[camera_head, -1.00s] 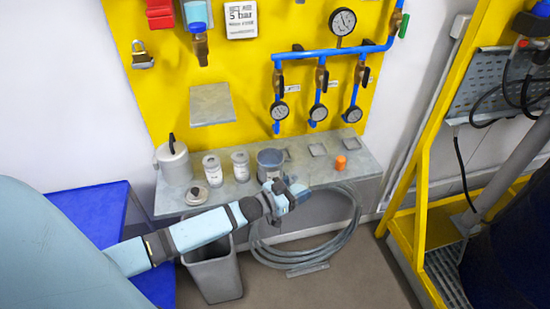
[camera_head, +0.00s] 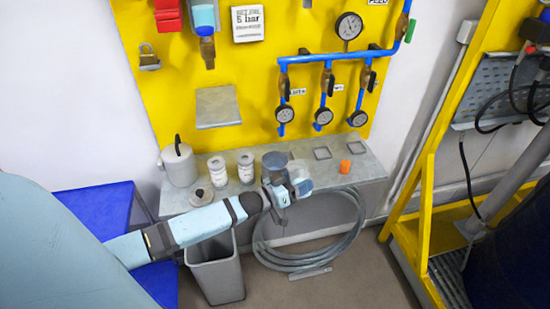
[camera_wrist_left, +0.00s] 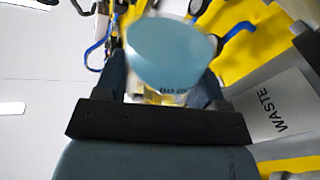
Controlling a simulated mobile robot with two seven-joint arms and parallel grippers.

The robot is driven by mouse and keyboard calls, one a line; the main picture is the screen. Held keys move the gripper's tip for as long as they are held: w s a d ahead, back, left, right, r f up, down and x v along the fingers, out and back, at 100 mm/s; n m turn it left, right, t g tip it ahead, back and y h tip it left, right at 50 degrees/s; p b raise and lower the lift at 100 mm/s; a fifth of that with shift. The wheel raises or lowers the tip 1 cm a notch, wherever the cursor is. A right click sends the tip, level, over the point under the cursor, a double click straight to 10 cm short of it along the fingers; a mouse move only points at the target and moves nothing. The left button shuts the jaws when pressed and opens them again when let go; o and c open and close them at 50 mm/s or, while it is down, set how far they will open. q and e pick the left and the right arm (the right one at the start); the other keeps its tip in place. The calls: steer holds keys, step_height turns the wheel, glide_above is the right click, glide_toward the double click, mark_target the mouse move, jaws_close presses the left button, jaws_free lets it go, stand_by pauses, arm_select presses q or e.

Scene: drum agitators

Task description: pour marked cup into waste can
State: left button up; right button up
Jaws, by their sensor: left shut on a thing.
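My left gripper (camera_head: 285,191) is shut on a clear cup (camera_head: 300,178) with pale blue in it, in front of the shelf's front edge in the head view. In the left wrist view the cup (camera_wrist_left: 170,55) shows a round blue face and a partly readable printed mark, between the fingers. The grey waste can (camera_head: 217,275) stands open on the floor, below and left of the gripper. My forearm passes over its back rim. A grey surface lettered WASTE (camera_wrist_left: 270,105) shows at the right of the wrist view. My right gripper is out of view.
A coiled hose (camera_head: 300,258) hangs beneath. A yellow frame (camera_head: 430,200) stands right.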

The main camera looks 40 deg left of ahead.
mark_target(294, 163)
arm_select(q)
steer(key=shift+a+r, duration=0.1)
steer(key=shift+r, duration=0.55)
steer(key=shift+w+a+r+n+t+p, duration=0.15)
steer(key=shift+a+r+n+p, duration=0.15)
steer(key=shift+r+n, duration=0.35)
steer(key=shift+a+r+n+t+p, duration=0.15)
steer(key=shift+a+r+n, duration=0.1)
steer(key=shift+r+n, duration=0.35)
steer(key=shift+a+r+n, duration=0.2)
steer(key=shift+r+n, duration=0.2)
steer(key=shift+r, duration=0.1)
steer(key=shift+a+r+n, duration=0.2)
steer(key=shift+r+n, duration=0.15)
steer(key=shift+r, duration=0.1)
steer(key=shift+w+a+f+n+t+y+b, duration=0.1)
steer(key=shift+f+n+t+y+b, duration=0.15)
steer(key=shift+n, duration=0.3)
steer(key=shift+a+f+n+t+y+b, duration=0.15)
steer(key=shift+n+t+b, duration=0.1)
steer(key=shift+n, duration=0.3)
steer(key=shift+d+r+n, duration=0.1)
steer(key=shift+r+n, duration=0.2)
steer(key=shift+r+n, duration=0.35)
steer(key=shift+n, duration=0.45)
steer(key=shift+d+f+n+t+y+b, duration=0.1)
steer(key=shift+f+n+t+y+b, duration=0.2)
steer(key=shift+n, duration=0.7)
